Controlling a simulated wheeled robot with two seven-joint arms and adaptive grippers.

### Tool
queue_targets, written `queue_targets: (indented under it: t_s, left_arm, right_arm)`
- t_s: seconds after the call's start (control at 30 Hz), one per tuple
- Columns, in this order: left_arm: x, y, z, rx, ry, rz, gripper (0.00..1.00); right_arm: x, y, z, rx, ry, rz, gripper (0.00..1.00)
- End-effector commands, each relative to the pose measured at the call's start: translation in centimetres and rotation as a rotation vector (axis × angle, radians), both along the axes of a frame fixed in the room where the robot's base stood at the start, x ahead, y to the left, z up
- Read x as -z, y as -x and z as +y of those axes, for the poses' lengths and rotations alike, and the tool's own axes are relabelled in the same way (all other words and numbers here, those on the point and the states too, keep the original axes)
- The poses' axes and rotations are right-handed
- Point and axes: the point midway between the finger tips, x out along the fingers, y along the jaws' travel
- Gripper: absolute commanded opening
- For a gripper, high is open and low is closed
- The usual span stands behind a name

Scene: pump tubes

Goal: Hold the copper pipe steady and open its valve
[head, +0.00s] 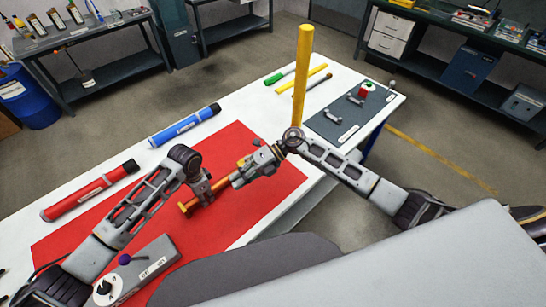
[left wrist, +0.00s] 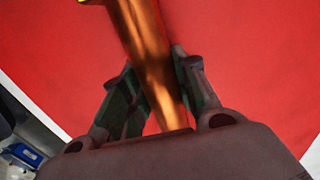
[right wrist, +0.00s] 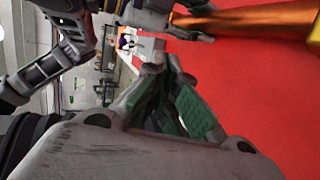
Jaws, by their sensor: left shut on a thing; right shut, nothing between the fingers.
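The copper pipe (head: 188,207) lies over the red mat, its near end showing beside my left gripper (head: 202,188). In the left wrist view the pipe (left wrist: 150,55) runs between the fingers of my left gripper (left wrist: 155,85), which is shut on it. My right gripper (head: 236,182) is shut and empty, close beside the pipe's far part. A brass-coloured part (head: 243,161) shows just behind it; the right gripper hides much of this end. In the right wrist view the pipe (right wrist: 255,18) passes above the shut fingers (right wrist: 168,68), with a yellow fitting (right wrist: 314,32) at the right edge.
The red mat (head: 265,190) covers the table's middle. A red tube (head: 90,190) and a blue tube (head: 185,125) lie to its left. A grey box with a knob (head: 140,270) sits at the near left. A tall yellow post (head: 302,75) rises behind my right arm. A dark tray (head: 340,115) lies far right.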

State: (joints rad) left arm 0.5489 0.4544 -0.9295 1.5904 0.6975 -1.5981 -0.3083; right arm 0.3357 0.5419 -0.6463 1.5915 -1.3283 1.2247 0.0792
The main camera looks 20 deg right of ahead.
Motion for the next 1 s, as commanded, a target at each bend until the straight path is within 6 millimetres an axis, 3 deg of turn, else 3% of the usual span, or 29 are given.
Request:
queue_targets:
  t_s: [0.47,1.0]
  left_arm:
    - [0.0,0.0,0.0,0.000,0.000,0.000,0.00]
    - [0.0,0.0,0.0,0.000,0.000,0.000,0.00]
  right_arm:
    - [0.2,-0.1,-2.8,0.226,-0.148,0.044,0.00]
    - [0.9,-0.4,-8.4,0.501,-0.249,0.081,0.00]
